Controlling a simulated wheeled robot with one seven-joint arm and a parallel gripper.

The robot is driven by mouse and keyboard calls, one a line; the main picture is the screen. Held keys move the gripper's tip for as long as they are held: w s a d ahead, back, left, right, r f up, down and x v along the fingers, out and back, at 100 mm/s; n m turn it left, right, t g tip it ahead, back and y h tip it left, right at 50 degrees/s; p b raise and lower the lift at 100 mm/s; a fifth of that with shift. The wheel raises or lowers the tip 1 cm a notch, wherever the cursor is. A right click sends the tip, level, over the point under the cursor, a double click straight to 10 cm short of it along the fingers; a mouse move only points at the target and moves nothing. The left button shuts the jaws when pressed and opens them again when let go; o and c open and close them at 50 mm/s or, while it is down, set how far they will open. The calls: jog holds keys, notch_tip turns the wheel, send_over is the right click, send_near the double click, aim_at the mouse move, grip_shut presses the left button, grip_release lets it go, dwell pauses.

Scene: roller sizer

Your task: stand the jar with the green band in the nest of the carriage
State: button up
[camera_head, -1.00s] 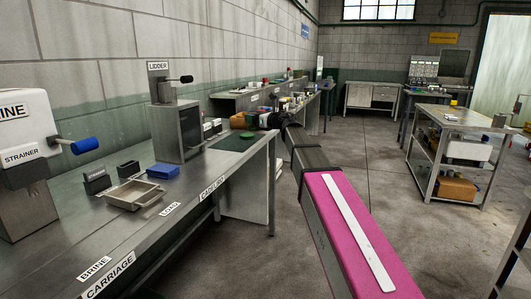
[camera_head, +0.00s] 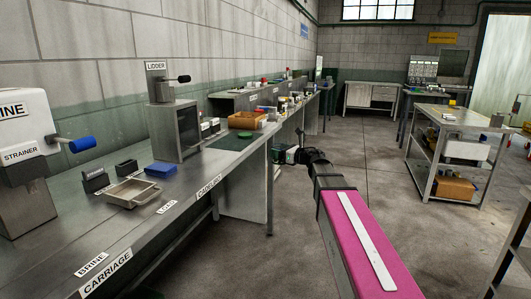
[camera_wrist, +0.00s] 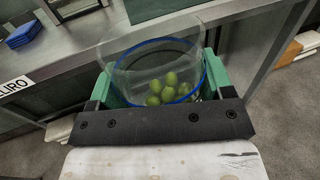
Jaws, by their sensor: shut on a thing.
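My gripper (camera_wrist: 160,95) is shut on a clear glass jar (camera_wrist: 130,72) between its green fingers. In the head view my gripper (camera_head: 291,155) is off the right edge of the bench, over the floor side, and the jar is too small to make out clearly. The carriage label (camera_head: 107,274) is on the bench's front edge at lower left. A shallow metal tray (camera_head: 116,202) stands behind it; I cannot tell whether this is the carriage, and no nest is clear.
The brine strainer machine (camera_head: 25,165) is at left. A shelved cart (camera_head: 455,150) stands right. Floor between is clear.

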jog(key=s+d+f, duration=1.3)
jog(key=s+f, duration=0.1)
jog(key=s, duration=0.3)
jog(key=shift+s+f, duration=0.25)
jog(key=shift+f, duration=0.05)
jog(key=shift+s, duration=0.1)
